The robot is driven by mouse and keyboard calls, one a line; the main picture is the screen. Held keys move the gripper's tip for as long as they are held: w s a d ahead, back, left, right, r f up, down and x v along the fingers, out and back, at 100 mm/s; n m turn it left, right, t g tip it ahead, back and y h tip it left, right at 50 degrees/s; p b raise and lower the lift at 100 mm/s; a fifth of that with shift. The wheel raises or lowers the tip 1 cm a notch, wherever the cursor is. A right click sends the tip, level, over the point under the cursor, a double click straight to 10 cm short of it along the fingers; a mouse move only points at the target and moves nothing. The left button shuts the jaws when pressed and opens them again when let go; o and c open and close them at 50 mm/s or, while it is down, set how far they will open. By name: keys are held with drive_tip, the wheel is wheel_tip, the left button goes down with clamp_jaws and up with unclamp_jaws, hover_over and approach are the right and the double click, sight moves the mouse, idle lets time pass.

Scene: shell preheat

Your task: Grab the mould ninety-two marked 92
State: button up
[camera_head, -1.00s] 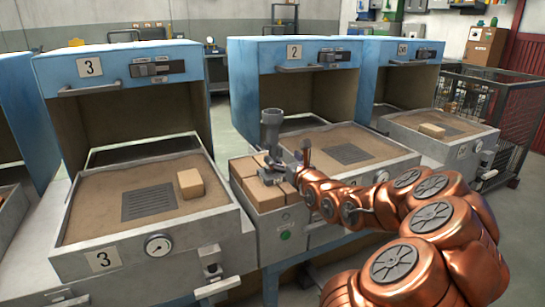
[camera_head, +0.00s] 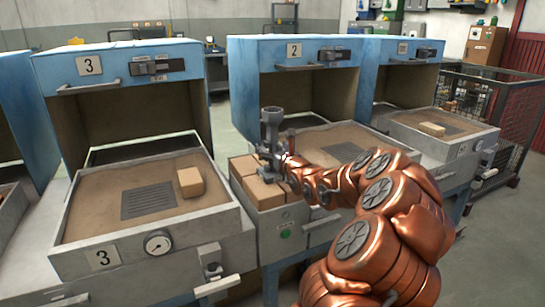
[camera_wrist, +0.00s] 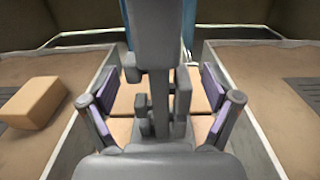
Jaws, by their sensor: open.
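Several tan blocks (camera_head: 264,194) sit side by side in a small grey tray (camera_head: 276,220) between two box stations. They also show partly below my fingers in the wrist view (camera_wrist: 122,130). No 92 mark is readable on any of them, so I cannot tell which block is mould ninety-two. My gripper (camera_head: 270,172) is over the back part of this tray, pointing down. In the wrist view my gripper (camera_wrist: 160,105) is open, its purple-padded fingers apart above the blocks. The wrist parts hide the middle of that view, and I cannot tell whether the fingers touch a block.
Station 3 (camera_head: 70,225) on the left holds a loose tan block (camera_head: 190,182) on its sandy bed, also in the wrist view (camera_wrist: 35,102). Station 2's bed is partly behind my arm. A third station at right holds another tan block (camera_head: 432,129). Raised tray walls flank my gripper.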

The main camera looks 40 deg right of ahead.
drive_tip(key=c, duration=1.6)
drive_tip(key=shift+c, duration=0.2)
